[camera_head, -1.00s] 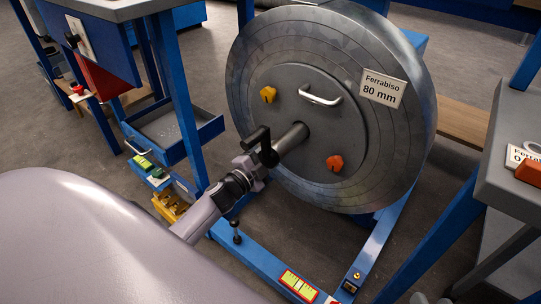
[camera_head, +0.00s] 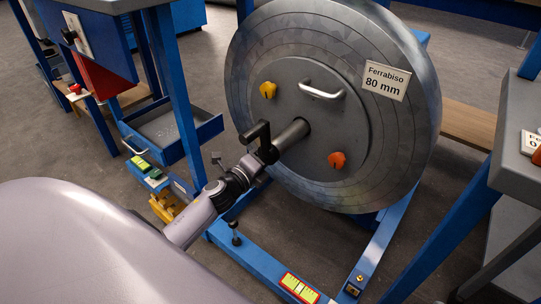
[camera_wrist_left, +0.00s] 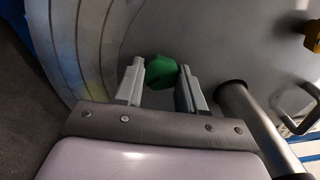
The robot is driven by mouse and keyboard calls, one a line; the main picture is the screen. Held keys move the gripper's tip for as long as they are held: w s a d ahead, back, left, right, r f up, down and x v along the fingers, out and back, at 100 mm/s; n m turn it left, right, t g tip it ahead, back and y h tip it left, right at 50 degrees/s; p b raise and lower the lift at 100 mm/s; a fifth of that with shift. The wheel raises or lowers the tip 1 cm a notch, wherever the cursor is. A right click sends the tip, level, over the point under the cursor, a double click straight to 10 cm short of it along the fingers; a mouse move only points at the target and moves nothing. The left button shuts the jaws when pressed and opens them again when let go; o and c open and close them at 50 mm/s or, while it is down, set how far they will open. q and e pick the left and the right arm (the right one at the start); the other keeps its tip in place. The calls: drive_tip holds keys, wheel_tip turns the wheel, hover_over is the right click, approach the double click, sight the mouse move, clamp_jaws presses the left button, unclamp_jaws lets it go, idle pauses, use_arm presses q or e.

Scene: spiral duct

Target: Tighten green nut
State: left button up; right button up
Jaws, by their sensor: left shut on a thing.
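The green nut (camera_wrist_left: 160,73) sits between the fingers of my left gripper (camera_wrist_left: 162,84) in the left wrist view, against the grey disc face. The gripper is shut on it. In the head view my left wrist reaches from the lower left to the lower left of the hub plate (camera_head: 345,130); it hides the green nut and the fingertips there. Two other nuts are on the plate: a yellow nut (camera_head: 268,90) at upper left and an orange nut (camera_head: 337,160) at lower right. My right gripper is not in view.
The large grey reel (camera_head: 400,130) carries a "Ferrabiso 80 mm" label (camera_head: 385,82) and a curved handle (camera_head: 321,91). A central shaft (camera_head: 293,132) with a black lever (camera_head: 256,131) sticks out close beside my wrist. A blue frame (camera_head: 255,262) stands below.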

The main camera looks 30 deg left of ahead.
use_arm(q)
drive_tip(key=shift+m+b, duration=0.3)
drive_tip(key=shift+m, duration=0.8)
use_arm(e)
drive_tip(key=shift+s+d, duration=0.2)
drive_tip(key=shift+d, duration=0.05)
use_arm(q)
drive_tip(key=o, duration=1)
drive_tip(key=shift+o, duration=0.2)
drive_tip(key=shift+s, duration=0.1)
drive_tip(key=s+p, duration=0.1)
drive_tip(key=s, duration=0.6)
drive_tip(key=shift+a, duration=0.3)
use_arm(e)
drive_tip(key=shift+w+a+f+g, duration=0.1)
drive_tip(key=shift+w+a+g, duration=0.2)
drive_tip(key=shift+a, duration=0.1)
